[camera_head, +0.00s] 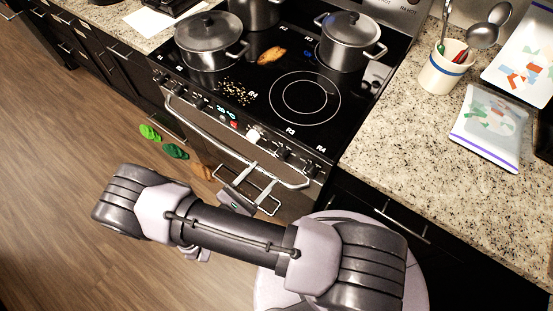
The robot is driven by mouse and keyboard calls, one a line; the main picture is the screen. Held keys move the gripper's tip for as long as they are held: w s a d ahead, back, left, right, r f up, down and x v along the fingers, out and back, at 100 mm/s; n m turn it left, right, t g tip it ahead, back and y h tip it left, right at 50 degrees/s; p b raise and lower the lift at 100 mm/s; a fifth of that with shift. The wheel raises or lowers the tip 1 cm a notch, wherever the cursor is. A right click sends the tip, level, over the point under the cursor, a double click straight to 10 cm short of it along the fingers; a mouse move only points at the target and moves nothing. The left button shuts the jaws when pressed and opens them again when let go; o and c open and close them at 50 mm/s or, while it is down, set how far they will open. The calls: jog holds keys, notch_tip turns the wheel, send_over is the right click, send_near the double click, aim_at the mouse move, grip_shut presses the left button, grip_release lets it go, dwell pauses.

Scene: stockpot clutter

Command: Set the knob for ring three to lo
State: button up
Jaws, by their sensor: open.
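The stove (240,140) has a row of dark knobs along its front panel, below the black glass top. A knob (285,154) sits just below the "R3" marking, and another knob (311,169) sits nearer the "R4" marking. The knobs' pointers and settings are too small to read. My gripper (262,188) is open and empty in front of the oven door, below the knobs and the handle bar. It appears apart from the knobs. My arm covers part of the floor and lower stove.
Pots (209,42) and (348,42) stand on the stove, beside crumbs (238,92) and a brown food piece (271,55). The oven handle (225,148) juts out. A utensil crock (442,72) and bags stand on the right counter (395,135). Green items (174,151) lie below left.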

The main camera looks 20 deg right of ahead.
aim_at(279, 157)
jog(key=x, duration=0.7)
jog(key=shift+w+d+b, duration=0.15)
jog(key=shift+d+b, duration=0.05)
jog(key=shift+b, duration=0.15)
grip_shut()
jog(key=shift+m, duration=0.4)
jog(key=m, duration=0.3)
jog(key=shift+m, duration=0.4)
jog(key=shift+r+m+y, duration=0.1)
jog(key=shift+m+y, duration=0.2)
jog(key=shift+m, duration=1.7)
